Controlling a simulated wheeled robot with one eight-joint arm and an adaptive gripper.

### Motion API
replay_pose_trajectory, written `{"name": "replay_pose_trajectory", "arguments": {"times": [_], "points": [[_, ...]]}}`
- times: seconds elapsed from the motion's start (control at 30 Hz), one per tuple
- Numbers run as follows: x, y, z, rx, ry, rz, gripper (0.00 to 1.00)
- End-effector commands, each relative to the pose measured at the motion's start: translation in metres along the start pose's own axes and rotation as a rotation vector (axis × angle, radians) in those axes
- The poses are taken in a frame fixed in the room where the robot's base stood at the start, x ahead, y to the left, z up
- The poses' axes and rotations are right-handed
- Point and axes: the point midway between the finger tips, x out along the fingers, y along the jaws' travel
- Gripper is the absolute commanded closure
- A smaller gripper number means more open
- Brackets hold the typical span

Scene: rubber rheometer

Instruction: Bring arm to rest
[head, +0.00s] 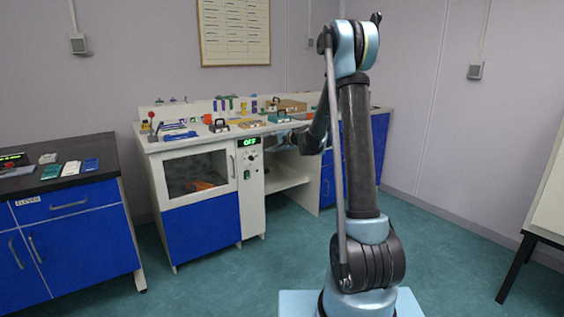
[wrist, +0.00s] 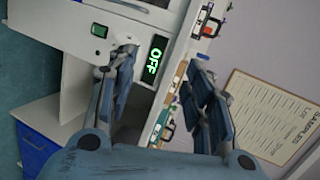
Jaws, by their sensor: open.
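My arm rises in the middle of the head view, bent at the top, with its forearm reaching down and away toward the white bench. My gripper (wrist: 162,62) shows in the wrist view with its two blue-grey fingers well apart and nothing between them.
The white bench (head: 160,146) with blue doors carries several small tools and cases. A dark-topped cabinet (head: 70,157) stands at left, a pale table (head: 550,195) at right. A sample chart (head: 234,32) hangs on the wall. The green floor between is clear.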

Motion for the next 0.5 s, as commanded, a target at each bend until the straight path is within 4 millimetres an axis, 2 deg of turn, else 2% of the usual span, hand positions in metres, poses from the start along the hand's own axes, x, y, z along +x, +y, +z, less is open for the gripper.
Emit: {"name": "replay_pose_trajectory", "arguments": {"times": [0.03, 0.2, 0.5], "points": [[-0.014, -0.003, 0.006, -0.026, -0.006, 0.021, 0.53], [-0.056, -0.005, 0.026, -0.117, -0.028, 0.095, 0.53], [-0.134, 0.006, 0.062, -0.265, -0.07, 0.235, 0.53]]}}
